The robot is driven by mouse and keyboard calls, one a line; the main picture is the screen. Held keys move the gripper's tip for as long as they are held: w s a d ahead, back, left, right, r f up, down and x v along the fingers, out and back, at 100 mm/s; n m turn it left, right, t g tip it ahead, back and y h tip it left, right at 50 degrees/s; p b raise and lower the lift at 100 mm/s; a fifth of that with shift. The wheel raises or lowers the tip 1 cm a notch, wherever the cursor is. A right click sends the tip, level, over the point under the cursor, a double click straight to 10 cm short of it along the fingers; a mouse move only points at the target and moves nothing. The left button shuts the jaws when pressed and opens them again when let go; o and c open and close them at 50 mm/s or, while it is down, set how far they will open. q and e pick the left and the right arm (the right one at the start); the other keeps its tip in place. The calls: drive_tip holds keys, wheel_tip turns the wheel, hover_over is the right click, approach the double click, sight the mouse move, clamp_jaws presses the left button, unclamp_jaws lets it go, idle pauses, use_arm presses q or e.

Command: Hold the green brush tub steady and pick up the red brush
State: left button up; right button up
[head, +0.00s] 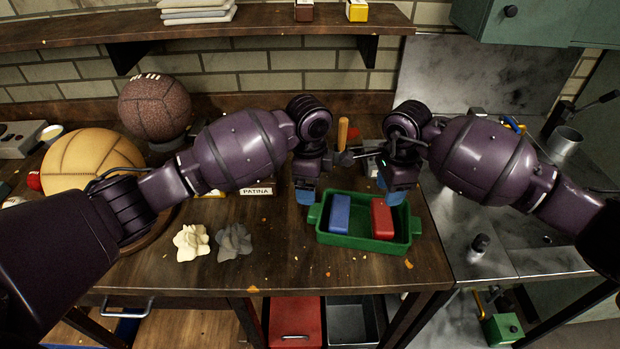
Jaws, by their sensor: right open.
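The green brush tub (362,243) stands on the wooden bench near its right end, with a handle at each end. A blue brush (339,214) lies in its left part and the red brush (382,218) in its right part. My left gripper (305,197) points down by the tub's left end, above or beside the left handle; I cannot tell whether it touches. Its fingers overlap in this view, so its opening is unclear. My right gripper (393,196) is open, pointing down over the tub's back right, just behind the red brush. Nothing shows in it.
A brown ball (154,107) and a tan ball (92,160) sit at the left. A pale cloth (191,242) and a grey cloth (234,241) lie left of the tub. A PATINA label (257,191) stands behind them. The bench front between cloths and tub is mostly clear.

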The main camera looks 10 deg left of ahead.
sight(310, 208)
use_arm(q)
drive_tip(key=shift+w+f, duration=0.1)
drive_tip(key=shift+f, duration=5.2)
drive_tip(key=shift+c, duration=0.3)
drive_tip(key=c, duration=1.2)
drive_tip(key=shift+c, duration=0.2)
use_arm(e)
drive_tip(key=shift+o, duration=0.4)
